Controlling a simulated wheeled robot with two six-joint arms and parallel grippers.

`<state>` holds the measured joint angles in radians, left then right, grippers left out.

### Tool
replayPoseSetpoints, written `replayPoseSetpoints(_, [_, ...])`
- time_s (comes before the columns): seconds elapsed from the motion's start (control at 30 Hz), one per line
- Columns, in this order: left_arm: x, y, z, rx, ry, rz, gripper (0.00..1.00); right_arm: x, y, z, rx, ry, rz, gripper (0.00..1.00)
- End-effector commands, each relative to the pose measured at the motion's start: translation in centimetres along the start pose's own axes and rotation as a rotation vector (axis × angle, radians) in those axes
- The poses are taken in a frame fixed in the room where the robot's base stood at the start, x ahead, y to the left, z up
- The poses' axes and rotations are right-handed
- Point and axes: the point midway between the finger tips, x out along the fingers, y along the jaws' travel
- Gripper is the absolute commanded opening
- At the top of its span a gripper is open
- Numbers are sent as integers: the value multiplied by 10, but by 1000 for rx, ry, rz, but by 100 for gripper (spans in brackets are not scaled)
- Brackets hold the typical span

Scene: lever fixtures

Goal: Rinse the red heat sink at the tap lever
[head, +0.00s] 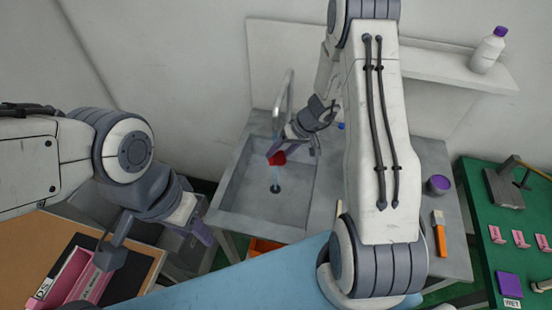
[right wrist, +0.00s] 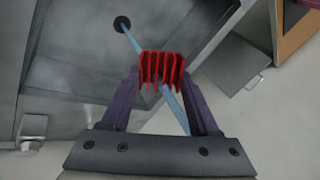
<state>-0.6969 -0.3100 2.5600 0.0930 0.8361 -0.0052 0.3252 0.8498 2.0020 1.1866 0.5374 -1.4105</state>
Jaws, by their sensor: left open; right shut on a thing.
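The red heat sink (head: 277,158) is between the fingers of my right gripper (head: 282,149), over the sink basin (head: 248,190). In the right wrist view the finned heat sink (right wrist: 162,68) sits between the purple fingertips (right wrist: 160,85). A pale blue water stream (head: 275,174) runs under the heat sink to the drain (head: 275,188). The curved tap (head: 284,95) rises behind the basin. A small blue part (head: 341,126) shows beside my right arm; I cannot tell if it is the tap lever. My left gripper (head: 203,232) is open and empty, left of the basin.
A purple-topped pot (head: 438,185) and an orange-handled brush (head: 440,238) are on the counter at right. A white bottle (head: 488,50) stands on the shelf. A green table (head: 477,190) is far right.

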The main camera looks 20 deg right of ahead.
Motion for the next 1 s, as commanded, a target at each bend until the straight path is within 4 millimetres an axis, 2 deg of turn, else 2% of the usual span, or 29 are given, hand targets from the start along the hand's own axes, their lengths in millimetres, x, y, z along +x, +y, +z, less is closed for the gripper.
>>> replayPoseSetpoints(0.2, [8,0,0,-8,0,0,45,1,-1,4,-2,1,0,6])
replayPoseSetpoints(1.0, [69,-5,4,-5,0,0,45,-1,-22,64,-2,2,1,6])
